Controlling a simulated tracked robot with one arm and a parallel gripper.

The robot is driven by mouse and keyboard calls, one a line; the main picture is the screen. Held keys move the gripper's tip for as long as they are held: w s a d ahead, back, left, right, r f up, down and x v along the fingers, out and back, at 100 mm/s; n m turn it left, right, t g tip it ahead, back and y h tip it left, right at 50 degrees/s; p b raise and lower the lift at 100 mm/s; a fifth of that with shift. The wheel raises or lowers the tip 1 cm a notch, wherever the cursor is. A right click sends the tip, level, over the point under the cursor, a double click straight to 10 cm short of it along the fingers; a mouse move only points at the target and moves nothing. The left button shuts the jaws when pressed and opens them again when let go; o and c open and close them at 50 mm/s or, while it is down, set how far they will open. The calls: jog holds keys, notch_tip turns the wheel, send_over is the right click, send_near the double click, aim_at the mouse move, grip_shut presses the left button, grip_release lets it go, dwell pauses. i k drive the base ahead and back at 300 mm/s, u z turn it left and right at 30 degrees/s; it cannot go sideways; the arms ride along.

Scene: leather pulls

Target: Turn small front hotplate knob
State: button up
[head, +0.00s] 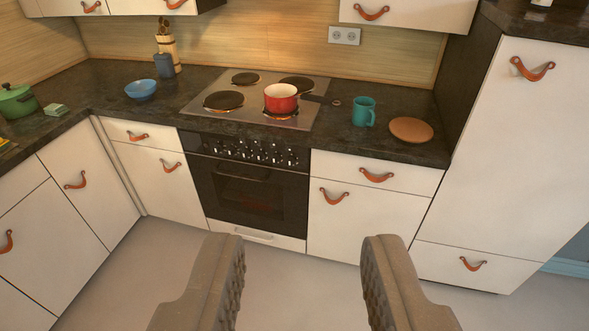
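The hotplate knobs (253,153) sit in a row on the dark control panel at the top of the oven front, below the counter edge. They are small, and I cannot tell their settings or which one serves the small front hotplate. The hob (246,115) above has several dark round plates. The front right plate is mostly under a red pan (281,98) and shows an orange-red glow at its edge. My gripper (303,246) is open and empty in the foreground, its two fingers wide apart, well short of the oven and apart from the knobs.
A teal mug (364,111) and a round wooden board (411,130) stand right of the hob. A blue bowl (141,89) and utensil holder (167,50) stand left. The oven handle (243,173) lies below the knobs. The floor (290,290) ahead is clear.

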aim_at(291, 161)
jog(key=z, duration=0.45)
jog(key=k, duration=0.95)
jog(key=z, duration=0.25)
jog(key=i, duration=1.3)
jog(key=u, duration=1)
jog(key=i, duration=0.7)
jog(key=u, duration=0.35)
